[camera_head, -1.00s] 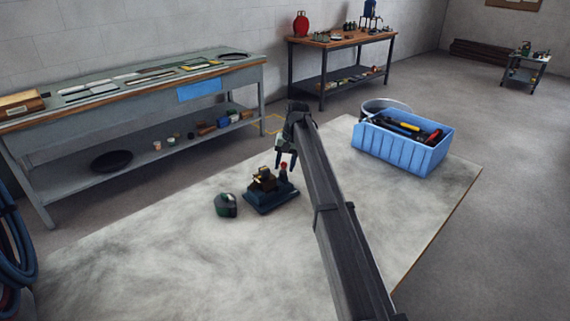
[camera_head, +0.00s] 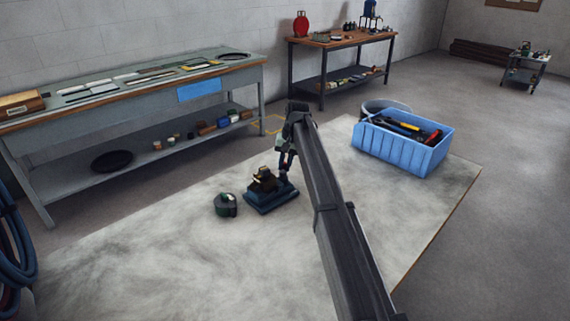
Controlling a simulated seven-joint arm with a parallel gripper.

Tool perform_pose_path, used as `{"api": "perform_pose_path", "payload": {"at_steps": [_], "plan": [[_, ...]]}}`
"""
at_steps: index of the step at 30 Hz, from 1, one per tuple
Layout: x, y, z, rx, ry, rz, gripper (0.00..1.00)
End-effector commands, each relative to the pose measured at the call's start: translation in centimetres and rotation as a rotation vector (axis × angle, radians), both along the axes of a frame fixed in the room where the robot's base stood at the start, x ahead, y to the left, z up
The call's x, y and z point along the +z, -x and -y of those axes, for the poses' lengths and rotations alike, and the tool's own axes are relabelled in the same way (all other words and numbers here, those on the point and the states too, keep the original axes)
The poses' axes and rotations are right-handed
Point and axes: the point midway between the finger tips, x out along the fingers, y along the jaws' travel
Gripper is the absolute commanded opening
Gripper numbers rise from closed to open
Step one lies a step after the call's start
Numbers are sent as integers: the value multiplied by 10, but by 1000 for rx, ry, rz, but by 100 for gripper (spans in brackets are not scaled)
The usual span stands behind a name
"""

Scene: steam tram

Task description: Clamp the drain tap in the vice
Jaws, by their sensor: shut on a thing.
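A small vice with a blue base (camera_head: 272,202) stands on the pale work surface, left of my arm. A dark brown and brass piece, seemingly the drain tap (camera_head: 262,179), sits upright at the top of the vice, between or on its jaws; I cannot tell how tightly it is held. My gripper (camera_head: 285,167) points down at the right side of the vice. Its fingers are closed where the vice's red-topped handle stands, and they mostly hide it.
A dark green and black object (camera_head: 226,205) lies just left of the vice. A blue crate (camera_head: 395,153) of tools stands at the back right, with a round metal tub (camera_head: 386,105) behind it. The front left of the work surface (camera_head: 170,270) is clear.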

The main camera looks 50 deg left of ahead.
Motion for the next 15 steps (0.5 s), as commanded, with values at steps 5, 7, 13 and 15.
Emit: {"api": "perform_pose_path", "payload": {"at_steps": [5, 7, 13, 15], "plan": [[0, -3, 1, -56, -5, 5, 0], [0, -3, 1, -95, -5, 6, 0], [0, -5, 6, -253, -6, 5, 0], [1, -6, 8, -319, -6, 5, 0]]}}
